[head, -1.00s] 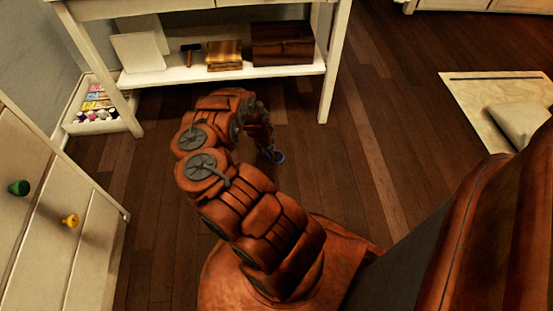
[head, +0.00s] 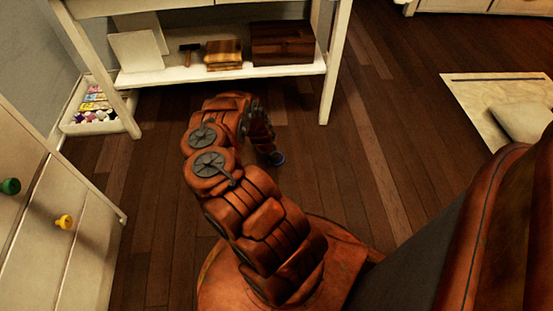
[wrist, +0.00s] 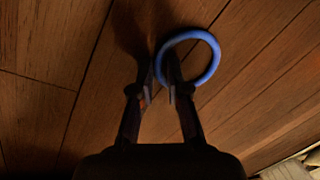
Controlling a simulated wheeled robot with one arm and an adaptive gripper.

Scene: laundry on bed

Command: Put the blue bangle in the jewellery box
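The blue bangle (wrist: 214,62) shows in the wrist view with its left side between the fingertips. My gripper (wrist: 160,72) is drawn in close around that side of the band, one finger inside the ring and one outside. In the head view the bangle (head: 277,159) is low over or on the floor, partly behind my gripper (head: 269,153). A dark brown wooden box (head: 283,43) stands on the low white shelf. I cannot tell for sure whether it is the jewellery box.
The white shelf unit (head: 220,74) also holds a lighter brown box or book stack (head: 224,55) and a hammer-like tool (head: 190,53). A white tray (head: 100,127) of small items is at left. A drawer cabinet (head: 50,250) stands front left.

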